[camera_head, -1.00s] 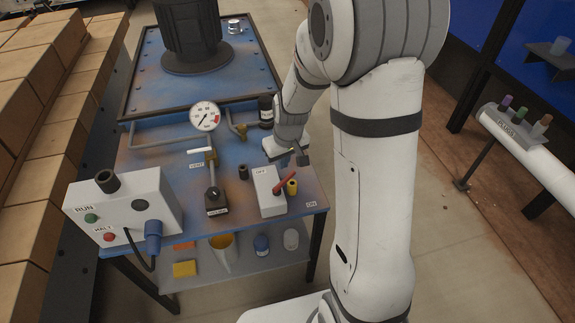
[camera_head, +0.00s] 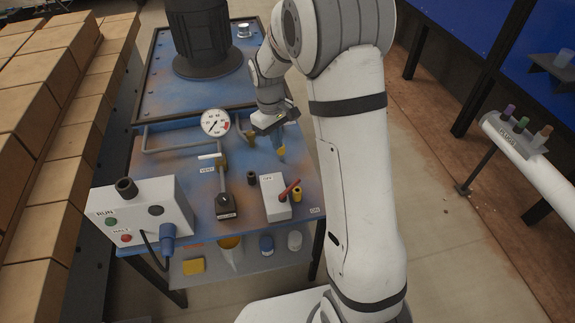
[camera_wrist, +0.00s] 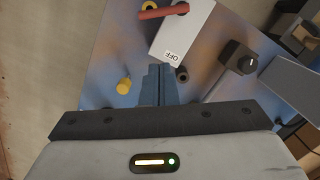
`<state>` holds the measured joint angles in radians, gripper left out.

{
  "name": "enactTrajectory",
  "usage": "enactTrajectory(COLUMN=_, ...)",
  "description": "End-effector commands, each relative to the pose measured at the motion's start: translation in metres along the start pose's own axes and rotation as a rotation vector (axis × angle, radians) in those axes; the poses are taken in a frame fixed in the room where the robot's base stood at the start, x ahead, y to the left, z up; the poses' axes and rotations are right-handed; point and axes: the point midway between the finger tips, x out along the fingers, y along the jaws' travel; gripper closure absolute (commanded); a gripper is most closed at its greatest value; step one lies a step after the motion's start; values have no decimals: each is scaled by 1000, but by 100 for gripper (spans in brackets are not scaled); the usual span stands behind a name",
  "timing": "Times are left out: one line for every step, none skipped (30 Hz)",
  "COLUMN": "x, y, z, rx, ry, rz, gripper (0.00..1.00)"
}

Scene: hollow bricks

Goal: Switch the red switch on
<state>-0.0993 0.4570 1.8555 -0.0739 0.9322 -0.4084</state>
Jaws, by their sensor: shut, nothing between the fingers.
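The red switch is a white box (camera_head: 275,200) with a red lever (camera_head: 290,189) on the blue table. In the wrist view the lever (camera_wrist: 163,11) lies across the box (camera_wrist: 183,35) at the top. My gripper (camera_head: 280,152) is shut and empty, beyond the OFF end of the box and apart from the lever. Its blue fingers (camera_wrist: 159,72) show in the wrist view, pointing toward the box.
A yellow cylinder (camera_head: 297,196) stands close beside the lever. A black knob (camera_head: 251,178) is left of the box. A yellow knob (camera_wrist: 124,85) is near my fingers.

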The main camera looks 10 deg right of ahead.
Motion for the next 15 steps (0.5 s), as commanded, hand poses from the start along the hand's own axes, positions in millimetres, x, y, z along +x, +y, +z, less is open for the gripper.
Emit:
enactTrajectory(x=-3, y=-1, z=-6, rx=-29, ry=-29, rz=0, gripper=100)
enactTrajectory(x=-2, y=-1, z=-9, rx=-42, ry=-43, rz=1, gripper=100)
enactTrajectory(x=0, y=-1, z=-11, rx=-56, ry=-58, rz=2, gripper=100)
enactTrajectory(x=1, y=-2, z=-13, rx=-63, ry=-66, rz=2, gripper=100)
enactTrajectory(x=2, y=-2, z=-14, rx=-69, ry=-73, rz=2, gripper=100)
enactTrajectory(x=4, y=-2, z=-15, rx=-74, ry=-79, rz=2, gripper=100)
enactTrajectory(x=6, y=-2, z=-15, rx=-76, ry=-81, rz=2, gripper=100)
enactTrajectory(x=8, y=-2, z=-15, rx=-77, ry=-83, rz=2, gripper=100)
enactTrajectory(x=12, y=-2, z=-14, rx=-77, ry=-83, rz=2, gripper=100)
enactTrajectory(x=16, y=-2, z=-14, rx=-77, ry=-83, rz=2, gripper=100)
enactTrajectory(x=20, y=-1, z=-14, rx=-77, ry=-83, rz=2, gripper=100)
enactTrajectory(x=27, y=-2, z=-13, rx=-76, ry=-84, rz=1, gripper=100)
enactTrajectory(x=33, y=-2, z=-12, rx=-76, ry=-84, rz=1, gripper=100)
enactTrajectory(x=38, y=-1, z=-11, rx=-76, ry=-85, rz=1, gripper=100)
enactTrajectory(x=47, y=-1, z=-11, rx=-76, ry=-84, rz=1, gripper=100)
